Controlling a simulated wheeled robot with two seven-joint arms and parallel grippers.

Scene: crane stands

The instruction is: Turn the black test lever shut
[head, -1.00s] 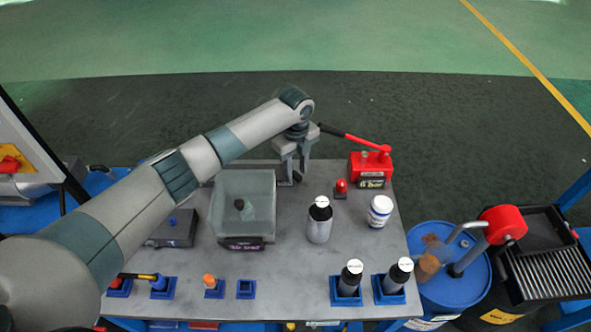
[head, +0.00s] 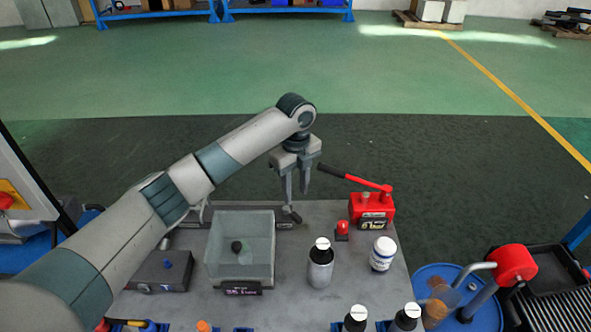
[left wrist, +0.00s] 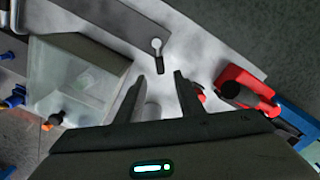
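In the left wrist view the lever (left wrist: 161,67) shows as a short black arm with a round whitish hub. My left gripper (head: 297,196) hangs above it, fingers pointing down, open and empty. In the left wrist view the lever's black end lies just beyond the gap between the fingertips (left wrist: 158,80); I see no contact. My right gripper is not in view.
A red hand pump (head: 372,208) with a black-gripped handle stands right of the gripper. The clear tank (head: 240,262) stands in front.

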